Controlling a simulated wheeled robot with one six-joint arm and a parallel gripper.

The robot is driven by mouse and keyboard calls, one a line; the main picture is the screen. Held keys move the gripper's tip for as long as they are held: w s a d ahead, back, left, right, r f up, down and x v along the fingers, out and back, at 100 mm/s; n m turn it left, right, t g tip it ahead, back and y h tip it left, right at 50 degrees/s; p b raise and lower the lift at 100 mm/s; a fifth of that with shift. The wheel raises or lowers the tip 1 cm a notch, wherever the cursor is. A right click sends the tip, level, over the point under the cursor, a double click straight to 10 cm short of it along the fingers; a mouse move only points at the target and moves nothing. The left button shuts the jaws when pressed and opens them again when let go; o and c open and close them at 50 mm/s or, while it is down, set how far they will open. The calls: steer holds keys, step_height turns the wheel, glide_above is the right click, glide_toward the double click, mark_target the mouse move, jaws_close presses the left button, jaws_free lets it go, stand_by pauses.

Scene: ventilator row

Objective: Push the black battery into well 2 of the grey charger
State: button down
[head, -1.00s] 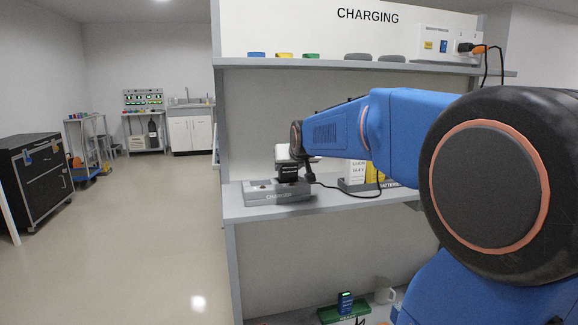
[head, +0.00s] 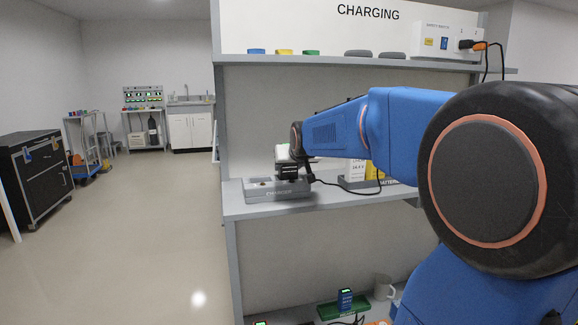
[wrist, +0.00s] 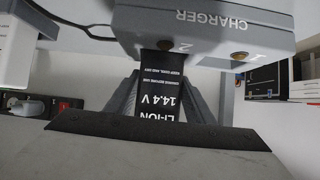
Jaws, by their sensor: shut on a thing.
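The grey charger (head: 262,194) stands on the shelf near its left end. In the wrist view the charger (wrist: 215,22) fills the top, upside down, with wells marked 2 and 1. My gripper (wrist: 166,88) is shut on the black battery (wrist: 158,106), labelled LI-ION 14.4 V, with a finger on each side. The battery's far end is at the charger's edge by the 2 mark; how deep it sits in the well is hidden. In the head view my gripper (head: 289,170) is over the charger's right part, and the battery is hard to make out there.
A black cable (head: 350,189) runs beside my gripper. An upper shelf (head: 345,64) hangs above my arm. Open floor lies left.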

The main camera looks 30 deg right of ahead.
steer(key=c, duration=0.8)
jaws_free()
steer(key=shift+o, duration=0.2)
steer(key=v, duration=1.7)
steer(key=shift+s, duration=0.25)
steer(key=s+a+f+n+g+y, duration=0.1)
steer(key=s+a+f, duration=0.3)
steer(key=s+f, duration=0.4)
steer(key=s+a+f+n+g+y, duration=0.1)
steer(key=s+a+f+g, duration=0.2)
steer(key=s+a+f, duration=0.2)
steer(key=s+a+f+n+g+y, duration=0.1)
steer(key=s+a+f, duration=0.4)
steer(key=s+f, duration=0.6)
step_height(320, 180, down, 5)
steer(key=shift+s+r+n+g, duration=0.1)
steer(key=shift+s+n+g, duration=0.2)
steer(key=shift+g, duration=0.3)
steer(key=shift+w, duration=0.1)
